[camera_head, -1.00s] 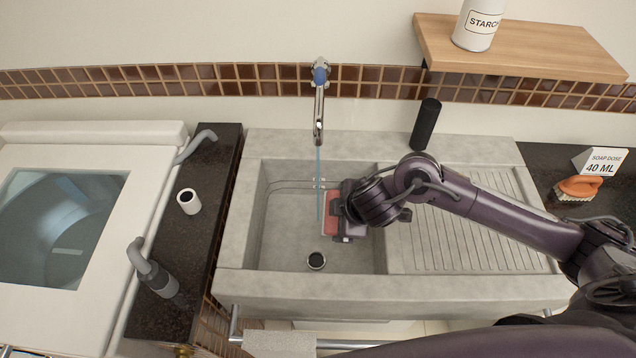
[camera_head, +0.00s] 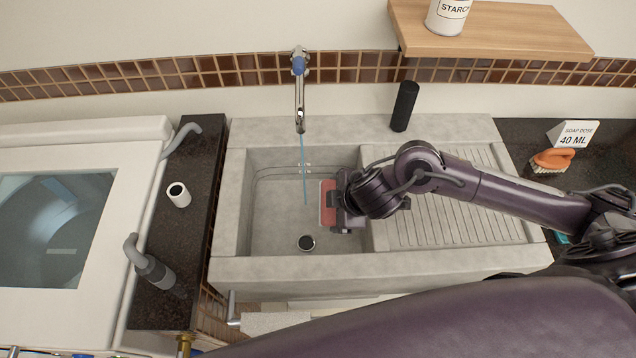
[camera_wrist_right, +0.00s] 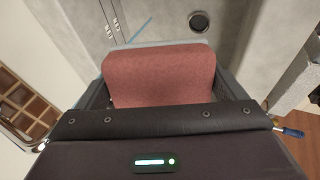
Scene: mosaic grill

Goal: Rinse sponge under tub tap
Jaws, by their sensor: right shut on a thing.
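The sponge (camera_head: 328,203) is reddish with a pale edge. My right gripper (camera_head: 338,204) is shut on it and holds it inside the tub (camera_head: 270,225), right of the water stream. In the right wrist view the sponge (camera_wrist_right: 160,75) sits between the fingers. The tap (camera_head: 299,90) is on the back wall, with a blue part at its top. A thin blue stream (camera_head: 304,170) runs down from its spout into the tub. In the head view the stream falls left of the sponge, apart from it. My left gripper is not in view.
A drain (camera_head: 306,243) lies in the tub floor. A ribbed drainboard (camera_head: 450,215) is to the right. A black cylinder (camera_head: 404,106) stands on the back ledge. A brush (camera_head: 552,160) and a soap card (camera_head: 574,134) are at the right. A wooden shelf (camera_head: 500,32) hangs above.

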